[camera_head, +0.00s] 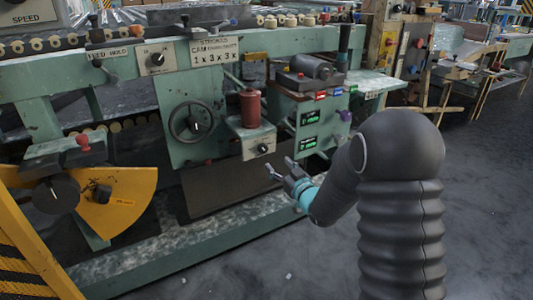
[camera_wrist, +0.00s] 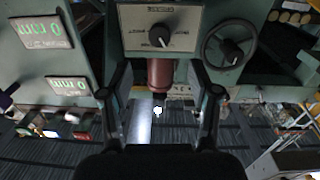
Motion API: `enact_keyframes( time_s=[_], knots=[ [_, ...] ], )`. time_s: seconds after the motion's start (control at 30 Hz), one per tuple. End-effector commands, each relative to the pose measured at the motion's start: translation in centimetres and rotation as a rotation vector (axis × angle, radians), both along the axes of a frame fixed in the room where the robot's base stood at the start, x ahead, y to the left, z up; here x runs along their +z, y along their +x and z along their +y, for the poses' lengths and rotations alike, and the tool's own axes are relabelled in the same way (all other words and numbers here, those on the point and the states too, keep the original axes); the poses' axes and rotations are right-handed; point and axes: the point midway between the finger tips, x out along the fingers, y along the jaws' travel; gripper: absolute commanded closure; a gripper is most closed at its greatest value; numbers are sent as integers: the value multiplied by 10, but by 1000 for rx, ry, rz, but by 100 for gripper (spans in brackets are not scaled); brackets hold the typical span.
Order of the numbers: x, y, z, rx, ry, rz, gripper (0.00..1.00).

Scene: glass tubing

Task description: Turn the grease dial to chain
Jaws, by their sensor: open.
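The grease dial (camera_head: 263,148) is a small black knob with a white pointer line on a pale panel below a red cylinder. In the wrist view, which looks upside down, the knob (camera_wrist: 159,36) is at the top centre with its pointer toward the lower right. The panel has small labels too blurred to read, so I cannot tell which one is chain. My gripper (camera_head: 279,165) is open and empty, in front of and a little below the panel, apart from the knob. In the wrist view my gripper's fingers (camera_wrist: 158,72) are spread, with the knob beyond them.
The red cylinder (camera_head: 251,108) stands just above the panel. A handwheel (camera_head: 192,122) is to its left, and a column with green displays (camera_head: 309,118) and a purple knob (camera_head: 345,116) is to its right. A yellow quadrant plate (camera_head: 125,200) stands at far left. Floor (camera_head: 480,200) is clear at right.

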Motion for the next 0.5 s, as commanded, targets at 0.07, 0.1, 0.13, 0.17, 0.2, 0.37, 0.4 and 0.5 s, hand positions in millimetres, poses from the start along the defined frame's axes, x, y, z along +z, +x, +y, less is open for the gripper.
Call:
enact_keyframes(
  time_s=[0.07,0.1,0.13,0.17,0.2,0.37,0.4,0.5],
  knots=[
    [0,13,9,0,0,0,39],
    [0,20,13,1,1,-1,39],
    [0,24,16,1,0,0,39],
    [0,29,19,1,0,0,39],
    [0,35,23,1,0,0,39],
    [0,57,37,0,1,0,39],
    [0,62,39,-1,0,1,39],
    [0,70,44,-1,1,0,39]
  ],
)
